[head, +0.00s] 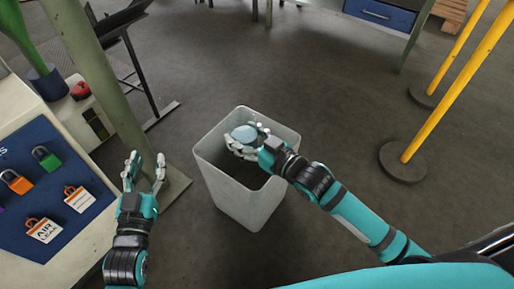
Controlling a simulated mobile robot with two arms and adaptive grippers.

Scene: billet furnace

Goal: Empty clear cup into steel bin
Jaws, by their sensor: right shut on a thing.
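A pale grey steel bin (240,205) stands on the floor in the middle of the head view, its top open. My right gripper (245,143) reaches in from the right and is over the bin's opening. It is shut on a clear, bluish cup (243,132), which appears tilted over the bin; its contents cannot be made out. Fingers hide part of the cup. My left gripper (146,168) is open and empty, left of the bin and next to the bench.
A bench with a blue lockout board (60,180) holding padlocks and tags is at left. A green post (100,80) rises between bench and bin. Yellow posts (452,90) on round bases stand at right. Floor around the bin's right side is clear.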

